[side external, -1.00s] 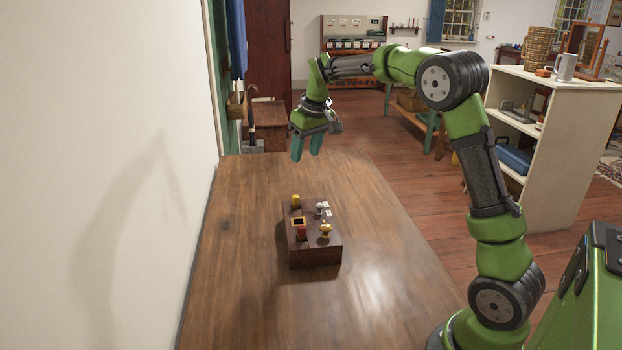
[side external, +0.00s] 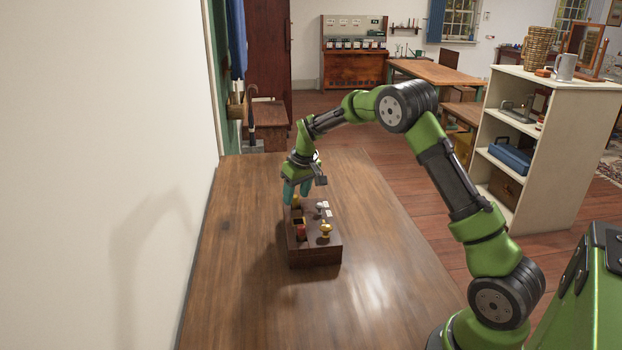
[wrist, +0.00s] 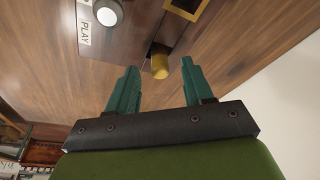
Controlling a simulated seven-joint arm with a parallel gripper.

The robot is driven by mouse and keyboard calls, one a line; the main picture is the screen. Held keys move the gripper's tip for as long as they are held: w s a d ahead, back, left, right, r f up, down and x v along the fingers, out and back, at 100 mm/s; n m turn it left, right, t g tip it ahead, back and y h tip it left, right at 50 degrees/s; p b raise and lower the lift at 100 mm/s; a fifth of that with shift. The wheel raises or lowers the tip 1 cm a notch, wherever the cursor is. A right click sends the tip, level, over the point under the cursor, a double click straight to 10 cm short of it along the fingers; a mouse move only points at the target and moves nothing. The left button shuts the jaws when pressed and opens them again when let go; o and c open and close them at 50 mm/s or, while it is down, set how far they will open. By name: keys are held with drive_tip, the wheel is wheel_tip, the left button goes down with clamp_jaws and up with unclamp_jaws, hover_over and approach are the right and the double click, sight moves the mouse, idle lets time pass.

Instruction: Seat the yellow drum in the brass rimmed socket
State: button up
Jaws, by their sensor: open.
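The yellow drum (side external: 296,202) stands upright at the far left corner of a dark wooden block (side external: 315,256). In the wrist view the drum (wrist: 161,66) shows between and just beyond the fingertips, with a clear gap on each side. The brass rimmed socket (side external: 299,221) is a square opening on the block's top, nearer the camera than the drum. Its brass rim (wrist: 188,10) is cut by the top edge of the wrist view. My gripper (side external: 298,198) is open and empty, pointing down at the drum. Its fingers partly cover the drum in the side view.
The block also carries a red piece (side external: 301,232), a yellow knob (side external: 326,229) and a pale knob (side external: 319,207) with white labels beside it. The wooden table (side external: 240,280) is clear around the block. A white wall (side external: 100,150) runs along the table's left edge.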

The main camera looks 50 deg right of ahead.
drive_tip(key=shift+x, duration=1)
drive_tip(key=shift+s, duration=0.1)
clamp_jaws()
